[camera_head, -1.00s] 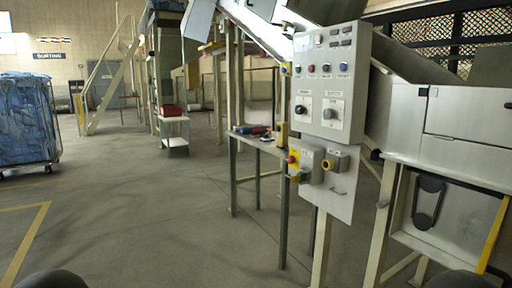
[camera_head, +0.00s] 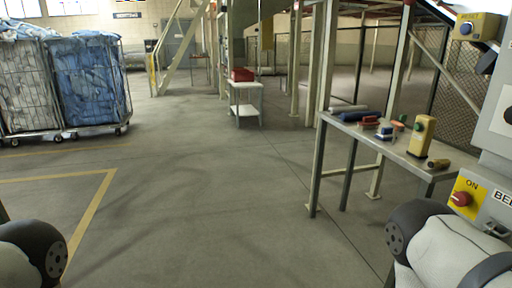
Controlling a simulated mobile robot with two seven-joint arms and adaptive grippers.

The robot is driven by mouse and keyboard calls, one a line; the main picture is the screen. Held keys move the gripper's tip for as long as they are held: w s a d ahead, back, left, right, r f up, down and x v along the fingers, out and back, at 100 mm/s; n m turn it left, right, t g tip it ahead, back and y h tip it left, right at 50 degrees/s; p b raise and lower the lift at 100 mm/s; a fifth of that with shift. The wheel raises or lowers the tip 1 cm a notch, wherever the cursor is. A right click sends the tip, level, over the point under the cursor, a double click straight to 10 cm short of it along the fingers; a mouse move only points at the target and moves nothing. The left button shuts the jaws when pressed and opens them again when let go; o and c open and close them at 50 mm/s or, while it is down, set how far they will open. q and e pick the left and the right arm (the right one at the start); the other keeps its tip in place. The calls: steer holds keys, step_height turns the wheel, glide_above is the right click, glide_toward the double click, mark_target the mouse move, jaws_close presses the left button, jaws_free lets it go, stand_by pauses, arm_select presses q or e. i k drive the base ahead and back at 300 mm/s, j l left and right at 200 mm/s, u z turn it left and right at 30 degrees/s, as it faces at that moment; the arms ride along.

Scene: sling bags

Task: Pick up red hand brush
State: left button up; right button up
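A metal work table (camera_head: 345,125) stands right of the middle. A small red item (camera_head: 370,119) with some blue on it lies on its top; it may be the red hand brush, but it is too small to tell. A blue and white item (camera_head: 384,133) with a red part lies in front of it. Parts of my arms show at the lower left and lower right corners, but neither gripper is in view.
A yellow upright device (camera_head: 421,136) and a small yellow and black item (camera_head: 438,163) stand on the table. A control panel (camera_head: 486,207) is close at right. A cart with a red box (camera_head: 242,74) and blue-filled cage trolleys (camera_head: 90,80) stand farther back. The middle floor is clear.

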mark_target(367, 123)
steer(key=i+j+z, duration=0.15)
steer(key=i+z, duration=0.3)
steer(key=i, duration=0.15)
steer(key=i+j+z, duration=0.4)
steer(key=i, duration=0.2)
steer(key=i+j+z, duration=0.45)
steer(key=i, duration=0.1)
